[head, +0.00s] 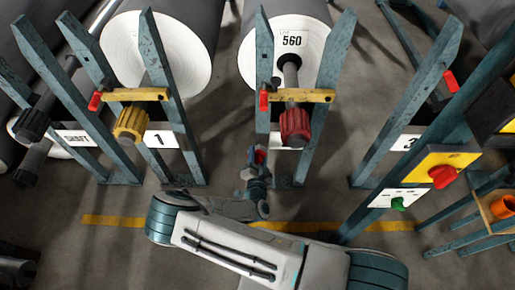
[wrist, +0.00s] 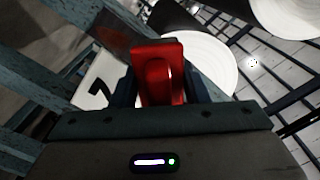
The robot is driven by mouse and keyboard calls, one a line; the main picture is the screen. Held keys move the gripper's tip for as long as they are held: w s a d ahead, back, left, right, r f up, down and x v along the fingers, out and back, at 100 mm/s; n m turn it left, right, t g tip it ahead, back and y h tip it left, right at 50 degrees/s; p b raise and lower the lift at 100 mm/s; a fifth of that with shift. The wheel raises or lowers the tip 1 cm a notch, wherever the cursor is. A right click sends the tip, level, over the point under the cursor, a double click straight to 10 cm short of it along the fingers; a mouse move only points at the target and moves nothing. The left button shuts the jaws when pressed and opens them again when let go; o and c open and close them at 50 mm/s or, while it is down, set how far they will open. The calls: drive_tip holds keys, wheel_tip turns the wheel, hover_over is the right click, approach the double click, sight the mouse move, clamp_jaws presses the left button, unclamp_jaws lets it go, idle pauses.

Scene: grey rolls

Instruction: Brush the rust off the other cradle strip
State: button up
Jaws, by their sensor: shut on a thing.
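My gripper (head: 258,160) is low in front of the middle stand, below the red knob (head: 295,126). It is shut on a red block-like thing (wrist: 158,72), upright between the fingers in the wrist view. This may be the brush, but I see no bristles. A yellow strip (head: 318,96) crosses the middle stand under the roll marked 560, and another yellow strip (head: 122,95) crosses stand 1. I cannot tell which is the cradle strip. In the wrist view a dull red-brown patch (wrist: 112,32) shows behind the gripper at upper left; I cannot tell whether it is rust.
Blue steel uprights (head: 172,110) flank the white-ended rolls (head: 155,60). A yellow control box (head: 432,160) with a red knob stands at right, near a green button (head: 398,203). A yellow floor line (head: 110,221) runs across open floor in front of the stands.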

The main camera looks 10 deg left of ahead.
drive_tip(key=shift+v, duration=0.9)
drive_tip(key=p+v, duration=0.1)
drive_tip(key=v, duration=0.2)
idle(0.6)
